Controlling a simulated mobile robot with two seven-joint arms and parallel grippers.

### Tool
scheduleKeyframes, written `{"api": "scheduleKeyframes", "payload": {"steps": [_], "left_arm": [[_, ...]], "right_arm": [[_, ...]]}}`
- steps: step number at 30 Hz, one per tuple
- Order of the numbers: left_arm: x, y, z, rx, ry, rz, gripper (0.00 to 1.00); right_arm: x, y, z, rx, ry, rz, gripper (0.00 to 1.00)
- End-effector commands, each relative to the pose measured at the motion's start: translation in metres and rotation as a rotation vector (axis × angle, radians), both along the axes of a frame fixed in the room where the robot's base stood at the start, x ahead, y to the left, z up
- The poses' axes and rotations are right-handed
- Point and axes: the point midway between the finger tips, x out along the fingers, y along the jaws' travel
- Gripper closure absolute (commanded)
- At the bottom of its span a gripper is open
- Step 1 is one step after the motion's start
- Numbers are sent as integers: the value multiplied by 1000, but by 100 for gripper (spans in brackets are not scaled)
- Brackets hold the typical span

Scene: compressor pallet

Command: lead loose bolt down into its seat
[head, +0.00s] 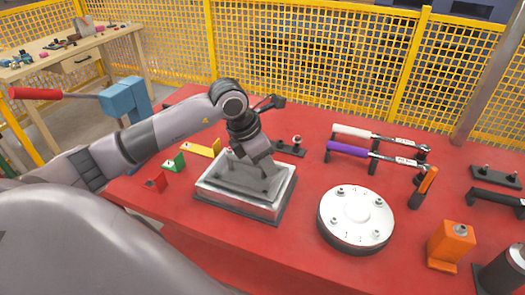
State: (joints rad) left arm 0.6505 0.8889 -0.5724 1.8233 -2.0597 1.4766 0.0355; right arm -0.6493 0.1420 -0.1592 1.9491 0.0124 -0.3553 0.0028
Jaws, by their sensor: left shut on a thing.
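My left gripper (264,170) points down over the grey metal block (232,201), near the back right part of its dark recessed top. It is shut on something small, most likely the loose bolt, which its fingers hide. I cannot tell whether the fingers touch the block or where the seat is. A round white plate (356,214) with several bolts standing in its face lies to the right of the block. My right gripper is not in view.
Two wrenches, white-handled (352,131) and purple-handled (348,149), lie on a rack behind the plate. An orange block (450,245) stands at right. Green (174,162), yellow and red pieces stand left of the block. Yellow mesh fencing (300,50) closes the back.

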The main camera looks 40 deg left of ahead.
Motion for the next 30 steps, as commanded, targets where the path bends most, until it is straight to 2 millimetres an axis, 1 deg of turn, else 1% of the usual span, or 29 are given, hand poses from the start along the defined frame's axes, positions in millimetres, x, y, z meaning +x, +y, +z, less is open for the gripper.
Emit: {"api": "scheduleKeyframes", "payload": {"steps": [12, 17, 30], "left_arm": [[-1, -1, -1, -1, -1, -4, 94], [0, -1, -2, -1, -1, -9, 94], [-1, -1, -40, -1, 0, -8, 94]], "right_arm": [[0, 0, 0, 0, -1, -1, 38], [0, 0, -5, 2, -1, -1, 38], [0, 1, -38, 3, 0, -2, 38]]}}
